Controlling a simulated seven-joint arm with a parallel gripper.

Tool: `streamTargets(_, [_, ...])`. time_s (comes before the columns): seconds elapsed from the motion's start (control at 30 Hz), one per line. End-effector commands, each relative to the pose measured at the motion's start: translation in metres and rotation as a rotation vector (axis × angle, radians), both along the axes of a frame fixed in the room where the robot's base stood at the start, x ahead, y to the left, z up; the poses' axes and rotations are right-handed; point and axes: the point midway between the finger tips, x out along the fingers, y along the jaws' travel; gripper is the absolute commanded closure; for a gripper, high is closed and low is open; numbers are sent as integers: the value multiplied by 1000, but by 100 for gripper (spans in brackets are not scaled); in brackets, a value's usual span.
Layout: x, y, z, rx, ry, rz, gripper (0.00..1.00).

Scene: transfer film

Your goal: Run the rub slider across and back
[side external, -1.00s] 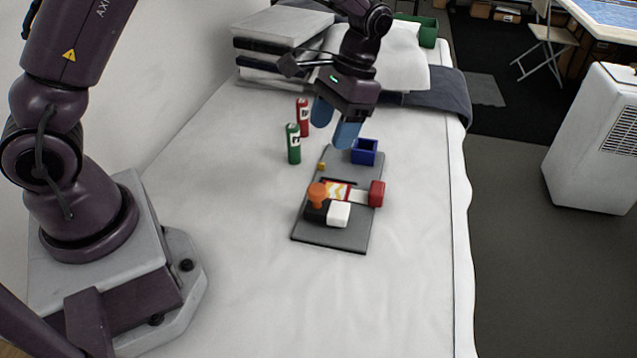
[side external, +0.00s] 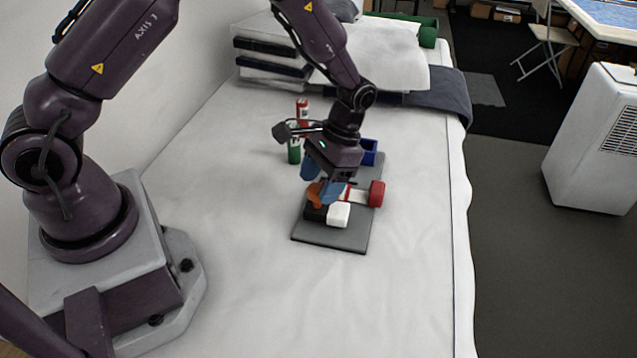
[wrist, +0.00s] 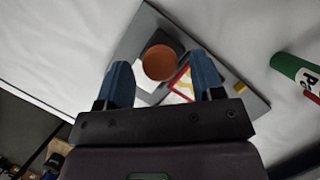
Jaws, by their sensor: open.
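The rub slider's orange knob (wrist: 160,62) shows between the two blue fingers of my gripper (wrist: 165,88) in the wrist view. In the side view my gripper (side external: 322,188) is low over the grey board (side external: 330,237), its open fingers at the orange knob (side external: 315,197). I cannot tell whether they touch it. A white block (side external: 339,214) sits on the board right of the knob. A red knob (side external: 377,194) is at the board's right edge. A sheet with a red and yellow pattern (wrist: 181,84) lies next to the slider, mostly hidden by my gripper in the side view.
A blue open box (side external: 369,150) stands at the board's far end. A green cylinder (side external: 294,152) and a red cylinder (side external: 302,110) stand behind, left of my arm. Stacked folded linens (side external: 270,50) are at the back. The white sheet in front is clear.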

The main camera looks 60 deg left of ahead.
Motion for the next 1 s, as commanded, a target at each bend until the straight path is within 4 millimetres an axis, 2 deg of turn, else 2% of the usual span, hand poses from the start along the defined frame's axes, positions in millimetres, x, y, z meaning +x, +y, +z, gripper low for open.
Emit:
streamTargets(0.13, [-4,0,-8,0,1,0,39])
streamTargets(0.4, [-4,0,-9,0,0,0,39])
streamTargets(0.67, [-4,0,-8,0,0,0,98])
streamTargets(0.87, [4,6,-8,-1,-2,1,100])
streamTargets(1.0, [27,29,-9,0,-3,4,100])
